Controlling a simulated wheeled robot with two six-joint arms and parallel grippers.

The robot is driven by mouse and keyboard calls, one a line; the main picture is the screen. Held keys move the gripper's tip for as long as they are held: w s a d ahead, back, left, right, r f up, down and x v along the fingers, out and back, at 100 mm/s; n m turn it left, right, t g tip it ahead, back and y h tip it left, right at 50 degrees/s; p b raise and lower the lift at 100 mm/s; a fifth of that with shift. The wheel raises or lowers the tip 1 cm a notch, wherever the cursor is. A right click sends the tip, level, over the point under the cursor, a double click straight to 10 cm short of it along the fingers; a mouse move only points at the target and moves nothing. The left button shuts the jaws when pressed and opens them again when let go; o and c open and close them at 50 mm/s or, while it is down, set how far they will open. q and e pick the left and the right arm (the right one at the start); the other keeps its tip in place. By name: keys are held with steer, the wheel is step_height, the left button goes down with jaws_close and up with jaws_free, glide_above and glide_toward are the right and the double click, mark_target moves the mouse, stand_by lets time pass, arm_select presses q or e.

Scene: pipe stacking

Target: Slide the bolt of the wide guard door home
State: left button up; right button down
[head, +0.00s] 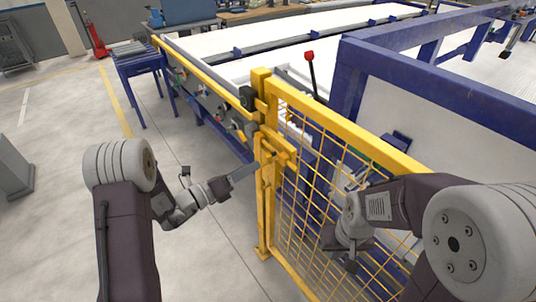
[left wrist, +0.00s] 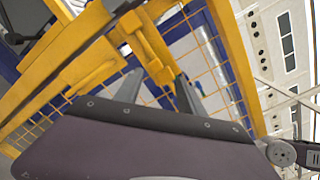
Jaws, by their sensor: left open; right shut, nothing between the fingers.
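The wide guard door (head: 345,140) is a yellow frame with wire mesh, standing upright beside a yellow post (head: 262,210). The yellow bolt (head: 280,148) is at the door's post-side edge, a little below the top; it also shows in the left wrist view (left wrist: 148,50). My left gripper (head: 248,170) reaches in from the left at bolt height. In the left wrist view its two grey fingers (left wrist: 160,92) are apart, with the bolt's yellow end near the gap; contact cannot be told. My right gripper (head: 348,262) is at the mesh, lower right, shut and empty, partly hidden by its arm.
A blue-framed conveyor (head: 230,60) runs behind the door, with a red-knobbed lever (head: 310,70). A blue roller stand (head: 140,68) is at the back left. The floor at left is clear.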

mark_target(265, 158)
arm_select(q)
steer(key=x, duration=0.5)
steer(key=p+x, duration=0.1)
steer(key=x, duration=0.1)
steer(key=shift+w+f, duration=0.25)
steer(key=shift+w, duration=0.2)
steer(key=shift+w+d+r, duration=0.1)
steer(key=shift+w+d, duration=0.05)
steer(key=shift+d, duration=0.35)
steer(key=shift+w, duration=0.2)
jaws_close()
steer(key=shift+s+a, duration=0.1)
steer(key=shift+a, duration=0.1)
steer(key=shift+d, duration=0.1)
